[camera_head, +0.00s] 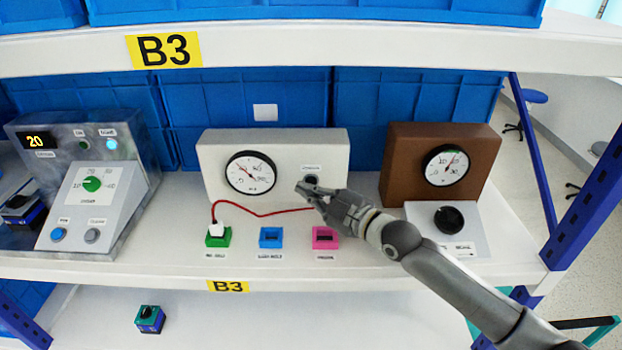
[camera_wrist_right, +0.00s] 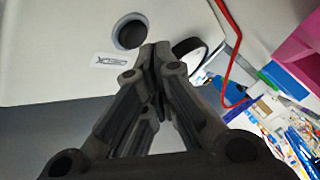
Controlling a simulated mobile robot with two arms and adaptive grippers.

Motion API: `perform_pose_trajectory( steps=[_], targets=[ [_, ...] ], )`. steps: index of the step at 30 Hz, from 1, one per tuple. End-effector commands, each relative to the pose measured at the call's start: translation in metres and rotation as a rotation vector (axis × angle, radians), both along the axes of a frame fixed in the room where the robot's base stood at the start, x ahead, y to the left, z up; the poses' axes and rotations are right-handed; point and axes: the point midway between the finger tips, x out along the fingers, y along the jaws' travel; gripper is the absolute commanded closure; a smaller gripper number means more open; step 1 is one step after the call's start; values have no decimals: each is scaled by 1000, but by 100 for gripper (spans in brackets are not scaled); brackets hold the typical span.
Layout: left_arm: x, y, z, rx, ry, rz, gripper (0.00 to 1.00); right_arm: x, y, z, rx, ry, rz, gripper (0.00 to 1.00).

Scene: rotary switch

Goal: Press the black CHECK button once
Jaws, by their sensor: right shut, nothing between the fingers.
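The black CHECK button (camera_head: 311,180) is on the front of the white box, to the right of its round gauge (camera_head: 251,174). In the right wrist view the button (camera_wrist_right: 129,32) is a dark round cap in a grey ring, above a label reading CHECK (camera_wrist_right: 112,60). My right gripper (camera_head: 304,188) is shut and empty, its tips overlapping the button's lower left edge in the head view. In the wrist view its fingertips (camera_wrist_right: 155,50) are close to the button, just right of it; I cannot tell whether they touch. My left gripper is not in view.
A red cable (camera_head: 265,213) runs from a white plug in the green socket (camera_head: 218,237) and passes behind my gripper. Blue (camera_head: 270,237) and pink (camera_head: 325,237) sockets stand below. A brown gauge box (camera_head: 395,160) and black knob (camera_head: 449,219) are at right, a grey control panel (camera_head: 98,205) at left.

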Motion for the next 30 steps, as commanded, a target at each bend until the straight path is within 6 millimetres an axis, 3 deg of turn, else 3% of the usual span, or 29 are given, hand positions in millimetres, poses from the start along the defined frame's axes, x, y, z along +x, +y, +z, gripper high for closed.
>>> perform_pose_trajectory(
  steps=[11, 21, 30],
  targets=[
    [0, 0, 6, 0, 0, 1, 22, -4, 0, 1, -1, 1, 1, 100],
    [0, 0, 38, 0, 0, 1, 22, -38, 0, 3, 0, 3, 0, 100],
    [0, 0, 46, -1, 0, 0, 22, -51, 0, 0, 0, -1, -1, 100]
  ],
)
